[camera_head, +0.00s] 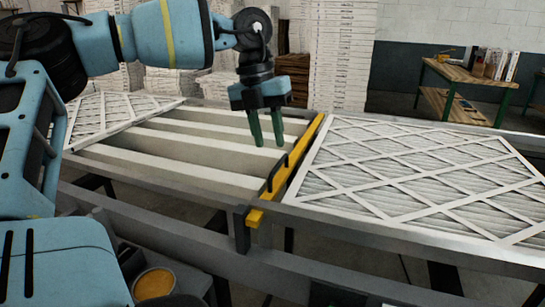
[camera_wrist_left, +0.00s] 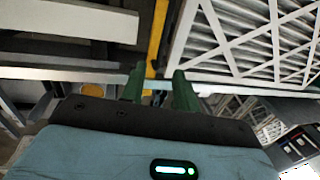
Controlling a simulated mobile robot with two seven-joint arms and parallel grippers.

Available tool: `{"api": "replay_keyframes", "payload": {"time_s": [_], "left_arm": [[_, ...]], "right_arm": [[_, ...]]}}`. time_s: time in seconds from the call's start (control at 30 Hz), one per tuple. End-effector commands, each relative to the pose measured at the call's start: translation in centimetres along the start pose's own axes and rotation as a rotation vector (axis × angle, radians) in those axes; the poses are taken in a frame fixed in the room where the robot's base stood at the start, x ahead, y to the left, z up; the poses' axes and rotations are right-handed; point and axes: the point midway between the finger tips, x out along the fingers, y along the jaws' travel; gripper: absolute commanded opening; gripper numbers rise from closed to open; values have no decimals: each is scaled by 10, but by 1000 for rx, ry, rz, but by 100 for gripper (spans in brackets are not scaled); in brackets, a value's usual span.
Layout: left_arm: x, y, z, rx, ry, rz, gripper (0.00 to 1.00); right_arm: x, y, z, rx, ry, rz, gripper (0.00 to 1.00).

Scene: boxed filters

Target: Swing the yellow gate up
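The yellow gate (camera_head: 299,150) is a long bar lying low across the conveyor, between the bare slats and the right filter panel. A black handle (camera_head: 277,173) sits on its left side, toward the near end. My left gripper (camera_head: 266,138) hangs with its green fingers pointing down, left of the gate's far half in the picture. Its fingers are apart with nothing between them. In the left wrist view, the gate (camera_wrist_left: 156,38) shows as a yellow strip beyond the gap between the fingertips (camera_wrist_left: 159,78). My right gripper is not in view.
A white-framed filter (camera_head: 420,175) lies right of the gate; another (camera_head: 110,112) lies at the left end. White slats (camera_head: 190,150) with open gaps lie between. A grey rail (camera_head: 180,235) runs along the front. Stacked filters (camera_head: 340,55) and a wooden bench (camera_head: 455,75) stand behind.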

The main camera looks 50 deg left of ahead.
Motion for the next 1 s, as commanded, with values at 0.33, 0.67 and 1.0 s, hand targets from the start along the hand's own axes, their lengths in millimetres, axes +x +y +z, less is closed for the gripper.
{"api": "replay_keyframes", "payload": {"time_s": [0.33, 0.67, 1.0], "left_arm": [[46, 0, 0, -1, 1, -1, 31], [53, 0, 0, -1, -1, -2, 31], [53, 0, 0, -1, -1, -2, 0]], "right_arm": [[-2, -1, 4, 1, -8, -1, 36], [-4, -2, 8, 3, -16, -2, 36], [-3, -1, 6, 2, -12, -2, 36]]}}
